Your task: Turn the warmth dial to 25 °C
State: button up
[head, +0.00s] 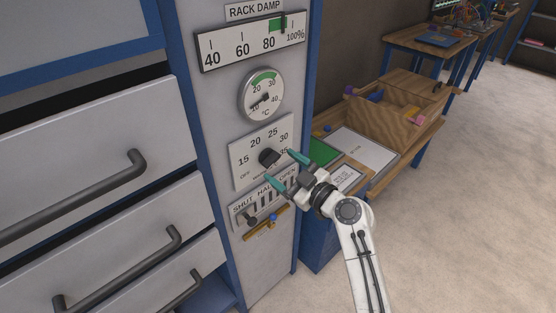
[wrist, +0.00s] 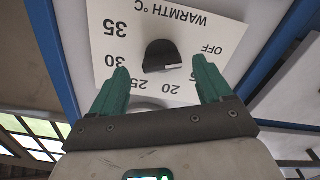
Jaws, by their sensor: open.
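The warmth dial is a black knob (head: 268,158) on a white plate (head: 238,150) marked OFF, 15, 20, 25, 30 and 35. In the wrist view the plate is upside down, and the knob (wrist: 162,53) has a white mark pointing right, towards the OFF and 15 side. I cannot tell its exact reading; the 15 is hidden behind a finger. My gripper (head: 279,166) is open in front of the plate. Its green fingers (wrist: 160,66) stand apart on either side of the knob, with no visible grip on it.
Above the dial are a round °C gauge (head: 261,95) and a RACK DAMP scale (head: 250,42). Below is a SHUT-HALF-OPEN slider plate (head: 265,200) with a brass valve (head: 260,231). Drawers with dark handles (head: 125,170) stand left; a wooden workbench (head: 405,125) stands right.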

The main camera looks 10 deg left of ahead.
aim_at(275, 163)
jog(key=shift+x, duration=1.55)
jog(key=shift+s, duration=0.1)
jog(key=c, duration=1)
jog(key=shift+c, duration=0.2)
jog(key=shift+m, duration=0.3)
